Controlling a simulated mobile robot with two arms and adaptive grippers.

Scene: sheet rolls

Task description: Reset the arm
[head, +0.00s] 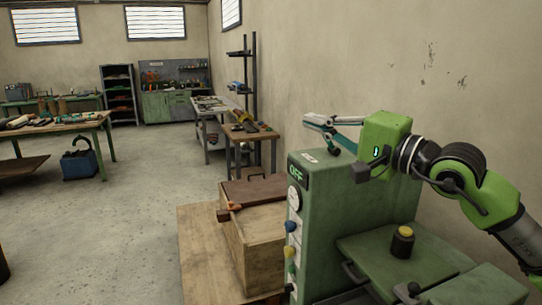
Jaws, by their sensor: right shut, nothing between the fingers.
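My right arm, green with black joints, comes in from the right edge. My right gripper (316,121) points left above the top of a green machine (345,200), near the wall. Its fingers are shut and hold nothing. It appears apart from the machine, though the exact gap cannot be told. My left gripper is not in view.
The machine has an OFF label, a gauge (294,198) and a yellow-topped button (403,234). A wooden crate (258,245) stands left of it. Workbenches (52,129) and a shelf rack (120,95) stand farther back. The concrete floor (120,235) at left is mostly clear.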

